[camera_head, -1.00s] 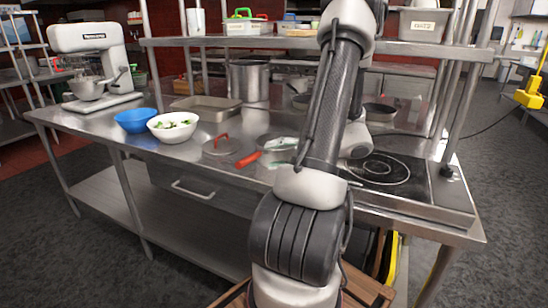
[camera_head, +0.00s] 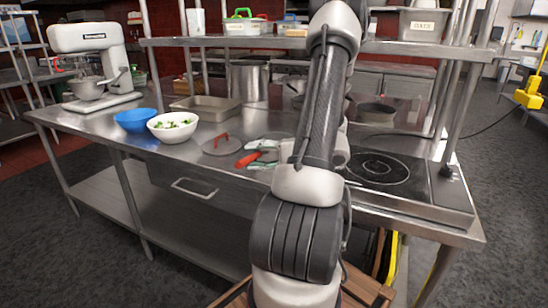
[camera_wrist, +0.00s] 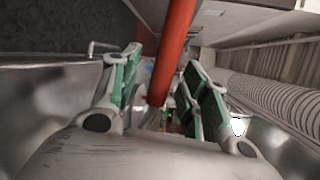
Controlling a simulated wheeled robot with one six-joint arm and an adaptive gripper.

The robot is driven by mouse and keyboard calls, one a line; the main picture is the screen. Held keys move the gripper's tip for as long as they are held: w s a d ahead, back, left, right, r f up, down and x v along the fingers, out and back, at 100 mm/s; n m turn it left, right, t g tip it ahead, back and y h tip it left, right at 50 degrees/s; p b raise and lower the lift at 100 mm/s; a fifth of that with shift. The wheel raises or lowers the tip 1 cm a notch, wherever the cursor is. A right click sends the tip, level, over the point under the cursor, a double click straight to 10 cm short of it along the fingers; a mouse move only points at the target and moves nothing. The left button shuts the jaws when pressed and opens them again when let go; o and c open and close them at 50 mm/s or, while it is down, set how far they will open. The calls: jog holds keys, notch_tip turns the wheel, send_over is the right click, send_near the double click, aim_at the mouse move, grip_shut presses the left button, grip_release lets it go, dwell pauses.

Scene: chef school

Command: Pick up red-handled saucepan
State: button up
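The red-handled saucepan shows mainly by its red handle (camera_head: 247,160), which points toward the front edge of the steel table. The pan's body is mostly hidden behind my gripper and arm. My gripper (camera_head: 264,152) is at the handle. In the wrist view the red handle (camera_wrist: 174,50) runs between the two green-padded fingers of my gripper (camera_wrist: 166,72). The fingers stand apart, with gaps beside the handle, so it does not look clamped.
A flat lid with a red grip (camera_head: 221,146) lies just left of the handle. A white bowl (camera_head: 172,136), a blue bowl (camera_head: 135,127) and a metal tray (camera_head: 205,112) stand further left. A cooktop (camera_head: 378,170) is on the right. A shelf (camera_head: 230,42) hangs above.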

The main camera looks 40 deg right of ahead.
grip_shut()
